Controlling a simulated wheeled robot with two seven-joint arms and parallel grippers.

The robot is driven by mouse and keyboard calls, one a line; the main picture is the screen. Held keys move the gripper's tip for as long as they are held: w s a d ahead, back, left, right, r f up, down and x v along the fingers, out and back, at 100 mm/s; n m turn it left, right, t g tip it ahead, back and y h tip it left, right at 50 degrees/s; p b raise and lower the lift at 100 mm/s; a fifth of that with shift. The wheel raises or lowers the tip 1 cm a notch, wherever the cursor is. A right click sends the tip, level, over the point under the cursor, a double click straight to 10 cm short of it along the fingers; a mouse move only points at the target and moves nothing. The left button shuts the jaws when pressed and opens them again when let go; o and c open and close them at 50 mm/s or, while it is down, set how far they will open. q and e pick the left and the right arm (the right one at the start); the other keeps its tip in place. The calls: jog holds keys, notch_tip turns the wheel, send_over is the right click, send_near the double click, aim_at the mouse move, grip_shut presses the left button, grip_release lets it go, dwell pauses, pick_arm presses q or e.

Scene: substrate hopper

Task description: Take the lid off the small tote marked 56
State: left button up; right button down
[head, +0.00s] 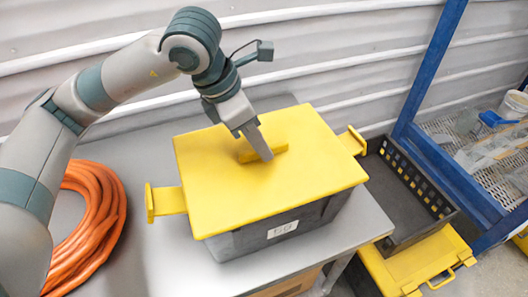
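The small tote (250,240) is dark grey and stands on a grey table. A small white label (283,229) on its front appears to read 56. A flat yellow lid (215,195) covers its top, with a raised bar handle (279,148) in the middle. Yellow clips (166,202) stick out at its left and right ends. My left gripper (262,150) points down at the handle, one finger crossing in front of it. The other finger is hidden, so I cannot tell whether it grips. My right gripper is out of view.
A coiled orange hose (95,225) lies left of the tote on the table (180,265). A blue-framed rack (425,75) stands at far right.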

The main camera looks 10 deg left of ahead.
pick_arm(q)
jog(key=shift+w+d+f, duration=0.15)
jog(key=shift+d+f, duration=0.1)
jog(key=shift+f, duration=0.4)
grip_shut()
jog(key=shift+r, duration=0.2)
